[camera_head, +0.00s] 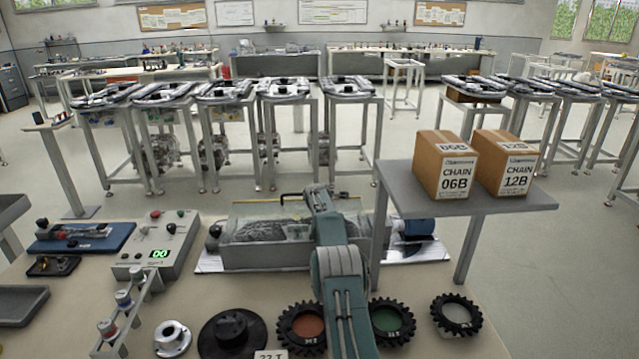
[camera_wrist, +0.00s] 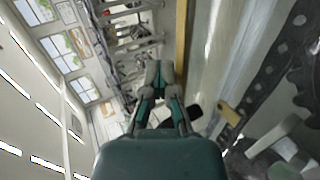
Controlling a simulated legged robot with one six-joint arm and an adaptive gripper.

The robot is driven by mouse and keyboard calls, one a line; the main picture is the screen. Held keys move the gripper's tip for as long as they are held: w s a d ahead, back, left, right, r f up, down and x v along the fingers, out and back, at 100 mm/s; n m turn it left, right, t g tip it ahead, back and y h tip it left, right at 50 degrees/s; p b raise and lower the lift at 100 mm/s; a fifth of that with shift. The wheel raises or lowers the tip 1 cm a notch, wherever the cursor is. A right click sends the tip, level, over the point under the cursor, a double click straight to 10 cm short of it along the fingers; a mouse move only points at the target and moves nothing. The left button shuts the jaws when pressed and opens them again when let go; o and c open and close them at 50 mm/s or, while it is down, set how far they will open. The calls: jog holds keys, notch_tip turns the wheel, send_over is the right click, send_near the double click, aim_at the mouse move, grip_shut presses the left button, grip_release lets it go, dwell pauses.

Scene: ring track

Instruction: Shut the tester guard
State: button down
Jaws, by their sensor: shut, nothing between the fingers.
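The tester (camera_head: 265,257) is a long grey trough on a pale base plate, behind the front bench items. A thin yellow-edged bar (camera_head: 285,199), which looks like the guard's edge, stands above and behind the trough, apart from its front rim. A yellow strip (camera_wrist: 181,50) also runs beside my gripper in the wrist view. My gripper (camera_wrist: 158,72) has its fingers together and empty, with a gap visible to the strip. In the head view my arm reaches over the tester's middle and hides my fingertips and part of the guard. The guard's exact angle is unclear.
A control box (camera_head: 160,245) with a green display stands left of the tester. A grey raised shelf (camera_head: 400,197) with two chain boxes stands right. Sprockets (camera_head: 458,314) and a black disc (camera_head: 231,334) lie in front. A blue motor (camera_head: 414,228) sits at the tester's right end.

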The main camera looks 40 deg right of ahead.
jog(key=shift+w+a+f, duration=0.25)
jog(key=shift+a+f, duration=0.05)
jog(key=shift+a, duration=0.3)
jog(key=shift+d+r+v, duration=0.15)
jog(key=shift+v, duration=1.2)
jog(key=shift+d+r+v, duration=0.15)
jog(key=shift+v, duration=2.2)
jog(key=shift+s, duration=0.1)
